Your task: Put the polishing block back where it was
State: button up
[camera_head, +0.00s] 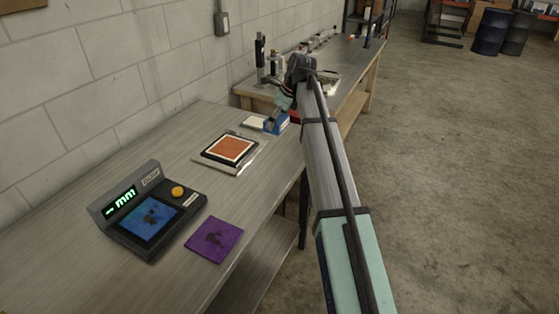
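My arm reaches from the lower right over the bench's right edge. My gripper (285,91) is small and dark at its far end, partly hidden by the wrist. A pale teal shape (283,102) shows just under it; I cannot tell whether it is held or part of my arm. A blue block-like thing (276,123) stands on the bench just below it, next to a white flat piece (254,122). I cannot tell for sure which thing is the polishing block. Whether the fingers are open or shut is too small to see.
On the near bench (90,265) are a black device with a green display (122,203) and blue pad, a purple square sheet (214,240), and an orange pad in a dark frame (229,149). A farther bench (350,85) holds tools.

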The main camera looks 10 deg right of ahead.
notch_tip(320, 180, down, 17)
jog(key=p, duration=0.3)
jog(key=shift+r+p, duration=0.15)
jog(key=shift+p, duration=0.2)
jog(key=o, duration=0.9)
jog(key=shift+f, duration=0.2)
jog(key=shift+c, duration=0.2)
jog(key=shift+r, duration=0.15)
jog(key=b+v, duration=0.3)
jog(key=v, duration=0.9)
